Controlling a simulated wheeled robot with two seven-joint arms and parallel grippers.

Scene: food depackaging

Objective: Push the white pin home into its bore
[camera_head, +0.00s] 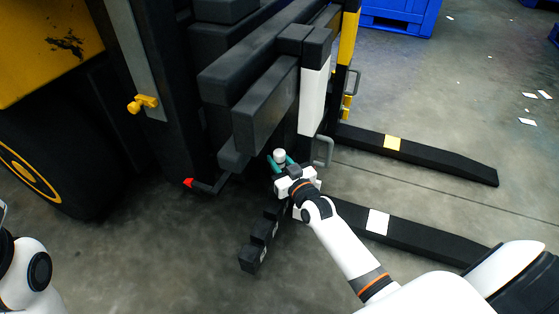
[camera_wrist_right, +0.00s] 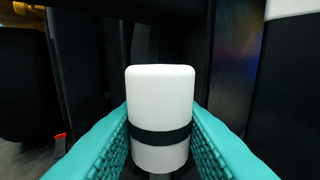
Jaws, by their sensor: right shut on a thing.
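The white pin (camera_head: 279,155) stands upright between the teal fingers of my right gripper (camera_head: 283,164), in front of the forklift's black carriage. In the right wrist view the white pin (camera_wrist_right: 160,95) is a white cylinder with a rounded top and a black band near its lower part. The teal fingers of my right gripper (camera_wrist_right: 160,143) close on its two sides at about the band. My left gripper is outside the picture; only part of my left arm shows at the left edge.
A black fork (camera_head: 420,240) with a white patch and another fork (camera_head: 440,164) with a yellow patch extend right along the floor. Dark blocks (camera_head: 262,232) stand below the gripper. A red-tipped lever (camera_head: 190,183) lies left. Blue crates (camera_head: 397,20) stand far behind.

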